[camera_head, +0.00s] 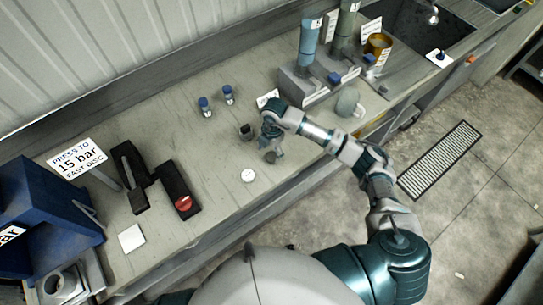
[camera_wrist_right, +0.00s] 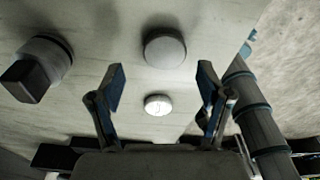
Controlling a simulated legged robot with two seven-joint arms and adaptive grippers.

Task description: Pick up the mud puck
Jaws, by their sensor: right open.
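A round grey disc, which looks like the mud puck (camera_wrist_right: 164,47), lies flat on the bench. It sits beyond my right fingertips in the wrist view. In the head view it is largely hidden at my right gripper (camera_head: 271,150). My right gripper, also in the wrist view (camera_wrist_right: 161,90), is open and empty, with its fingers pointing down at the bench. A smaller white disc (camera_head: 248,175) lies left of the gripper. In the wrist view this white disc (camera_wrist_right: 158,104) shows between the two fingers, below them on the bench. My left gripper is out of view.
A small dark block-topped piece (camera_head: 246,132) stands close by. Two blue-capped vials (camera_head: 228,95) stand behind it. A black device with a red knob (camera_head: 183,203) and a blue press (camera_head: 40,225) are at left. A grey rack (camera_head: 305,85) and a mug (camera_head: 348,102) are at right.

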